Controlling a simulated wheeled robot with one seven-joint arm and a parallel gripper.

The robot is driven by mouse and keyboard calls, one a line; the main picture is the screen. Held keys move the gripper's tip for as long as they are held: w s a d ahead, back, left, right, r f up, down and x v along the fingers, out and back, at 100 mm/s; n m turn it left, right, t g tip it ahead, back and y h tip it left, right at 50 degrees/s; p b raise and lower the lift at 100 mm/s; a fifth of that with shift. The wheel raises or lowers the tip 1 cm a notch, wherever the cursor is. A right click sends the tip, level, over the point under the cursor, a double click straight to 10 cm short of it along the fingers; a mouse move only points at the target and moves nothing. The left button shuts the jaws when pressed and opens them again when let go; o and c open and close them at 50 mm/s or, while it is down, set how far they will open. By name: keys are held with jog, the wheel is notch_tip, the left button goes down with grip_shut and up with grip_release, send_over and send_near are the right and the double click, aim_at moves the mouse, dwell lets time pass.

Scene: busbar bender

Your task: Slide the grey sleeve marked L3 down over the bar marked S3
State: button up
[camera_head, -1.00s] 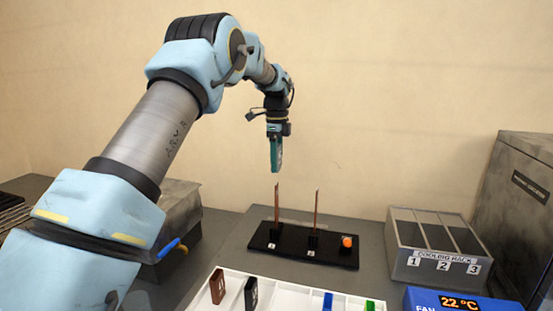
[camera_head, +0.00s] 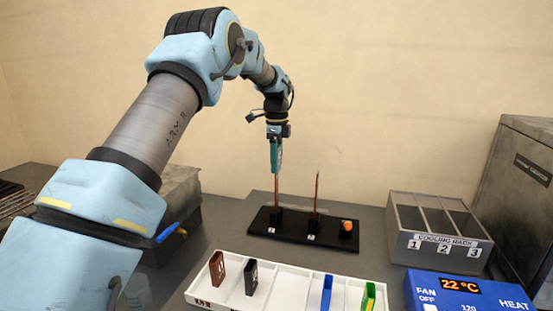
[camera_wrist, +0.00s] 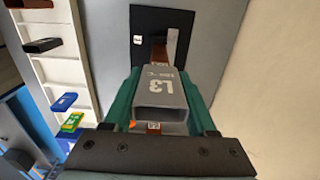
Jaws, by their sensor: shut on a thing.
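My gripper (camera_head: 275,158) has green fingers shut on the grey sleeve marked L3 (camera_wrist: 162,86), clearest in the wrist view. In the head view the gripper is over the left copper bar (camera_head: 278,190), and its fingers overlap the bar's top. In the wrist view, copper (camera_wrist: 160,54) shows beyond the sleeve and a labelled copper end (camera_wrist: 153,128) shows at the sleeve's near opening. I cannot tell whether the sleeve is around the bar or only in line with it. The bar markings are too small to read surely.
A white tray (camera_head: 300,281) with brown, black, blue and green sleeves lies in front. A cooling rack (camera_head: 436,241) and blue fan box (camera_head: 465,292) stand right.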

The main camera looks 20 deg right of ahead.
jog(key=shift+f+b, duration=0.65)
jog(key=shift+f, duration=1.15)
jog(key=o, duration=1.5)
jog(key=shift+r+p, duration=2.15)
jog(key=shift+r, duration=1.85)
